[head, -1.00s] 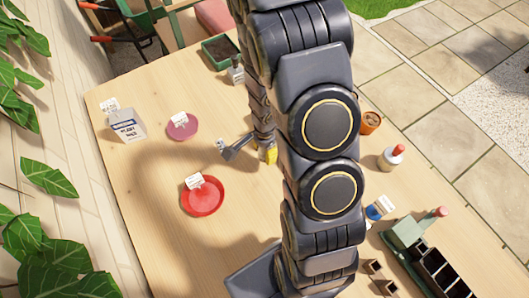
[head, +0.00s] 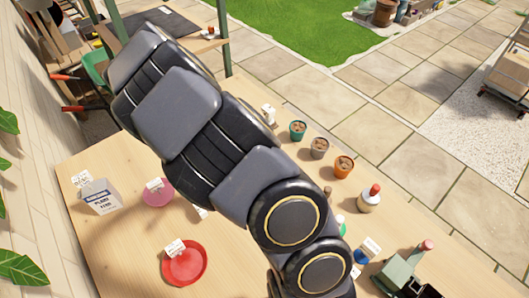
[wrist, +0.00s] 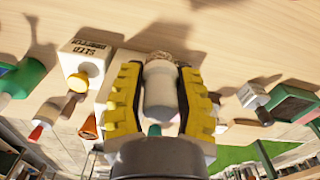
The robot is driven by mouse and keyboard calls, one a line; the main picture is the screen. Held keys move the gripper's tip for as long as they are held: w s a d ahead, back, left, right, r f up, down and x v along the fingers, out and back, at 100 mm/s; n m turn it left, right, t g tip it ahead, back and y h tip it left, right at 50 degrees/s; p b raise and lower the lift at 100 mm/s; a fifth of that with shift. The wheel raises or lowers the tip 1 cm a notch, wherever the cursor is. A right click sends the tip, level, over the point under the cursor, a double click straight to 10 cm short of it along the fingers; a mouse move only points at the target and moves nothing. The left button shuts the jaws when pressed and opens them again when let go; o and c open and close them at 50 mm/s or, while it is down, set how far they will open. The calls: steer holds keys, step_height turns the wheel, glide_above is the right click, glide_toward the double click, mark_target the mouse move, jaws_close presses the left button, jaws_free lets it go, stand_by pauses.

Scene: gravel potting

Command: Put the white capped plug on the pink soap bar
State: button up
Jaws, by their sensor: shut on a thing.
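My gripper (wrist: 160,75) has yellow fingers and is shut on a pale grey-white cylinder (wrist: 160,92) that looks like the white capped plug. Its far end is brownish and partly out of clear sight. The gripper and plug are hidden behind my arm in the head view. A flat pink round piece (head: 157,196), which looks like the pink soap bar, lies on the left part of the table with a small white card at its upper edge. I cannot make out the pink piece in the wrist view.
A red saucer (head: 184,268) lies in front of the pink piece. A white box (head: 101,199) stands to its left. Several small pots, including an orange one (head: 343,166), and a red-capped bottle (head: 369,199) line the right side. The wooden table (head: 110,250) is bare at front left.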

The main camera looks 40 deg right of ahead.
steer(key=shift+n, duration=0.5)
steer(key=w+d, duration=0.4)
steer(key=w+d+r, duration=0.1)
steer(key=w+d, duration=0.1)
steer(key=d, duration=0.1)
steer(key=shift+w+r, duration=0.1)
steer(key=shift+w, duration=0.1)
steer(key=w+d+r, duration=0.1)
steer(key=d+r, duration=0.1)
steer(key=d, duration=1.1)
steer(key=shift+m, duration=0.4)
step_height(320, 180, down, 10)
steer(key=o, duration=0.9)
steer(key=shift+f, duration=0.15)
